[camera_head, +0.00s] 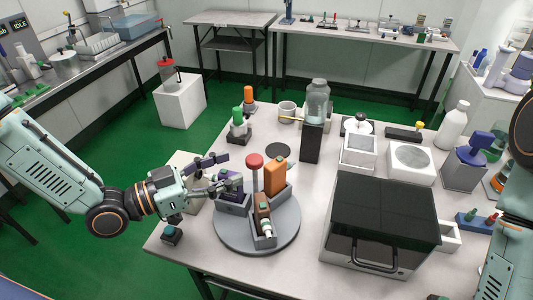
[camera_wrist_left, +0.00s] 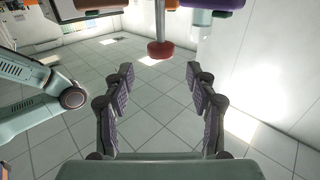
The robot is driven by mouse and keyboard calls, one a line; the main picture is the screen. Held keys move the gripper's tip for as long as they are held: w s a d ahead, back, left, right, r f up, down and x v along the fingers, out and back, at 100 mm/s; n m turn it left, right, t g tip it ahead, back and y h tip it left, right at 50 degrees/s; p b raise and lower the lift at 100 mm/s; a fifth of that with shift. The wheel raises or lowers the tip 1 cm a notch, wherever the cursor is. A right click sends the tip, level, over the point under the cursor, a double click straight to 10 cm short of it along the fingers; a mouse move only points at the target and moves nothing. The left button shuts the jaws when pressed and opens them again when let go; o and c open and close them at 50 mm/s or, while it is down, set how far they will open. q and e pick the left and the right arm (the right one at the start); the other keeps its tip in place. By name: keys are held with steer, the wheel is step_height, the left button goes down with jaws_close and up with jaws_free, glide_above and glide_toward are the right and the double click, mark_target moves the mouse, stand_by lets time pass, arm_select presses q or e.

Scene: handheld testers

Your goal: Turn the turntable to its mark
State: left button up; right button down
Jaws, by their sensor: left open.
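The grey round turntable (camera_head: 228,240) lies near the front left of the table. It bears several grey holders, with an orange block (camera_head: 276,178), a dark purple item (camera_head: 231,186) and a brown item (camera_head: 263,216). A post with a red knob (camera_head: 255,160) rises among them. My left gripper (camera_head: 219,173) is open and empty, just left of the post, its fingers near the purple item. In the left wrist view the red knob (camera_wrist_left: 160,49) shows upside down, beyond and between the open fingertips (camera_wrist_left: 160,73). I cannot make out the mark. My right gripper is out of view.
A black-topped box (camera_head: 382,211) with a handle stands right of the turntable. A clear bottle on a black block (camera_head: 311,143) stands behind. A small dark block (camera_head: 171,235) sits at the table's left corner. The front edge between turntable and box is fairly clear.

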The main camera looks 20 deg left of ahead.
mark_target(247, 162)
arm_select(q)
steer(key=shift+w+d+f+b, duration=0.1)
steer(key=shift+w+d+b, duration=0.35)
steer(key=shift+b, duration=0.3)
steer(key=x, duration=0.2)
steer(key=shift+w+d+b, duration=0.2)
steer(key=shift+d+b, duration=0.05)
steer(key=shift+b, duration=0.15)
steer(key=shift+b+x, duration=0.3)
steer(key=shift+x, duration=1.35)
steer(key=shift+a, duration=0.1)
steer(key=shift+a, duration=0.1)
steer(key=shift+c, duration=0.2)
steer(key=c, duration=0.4)
jaws_close()
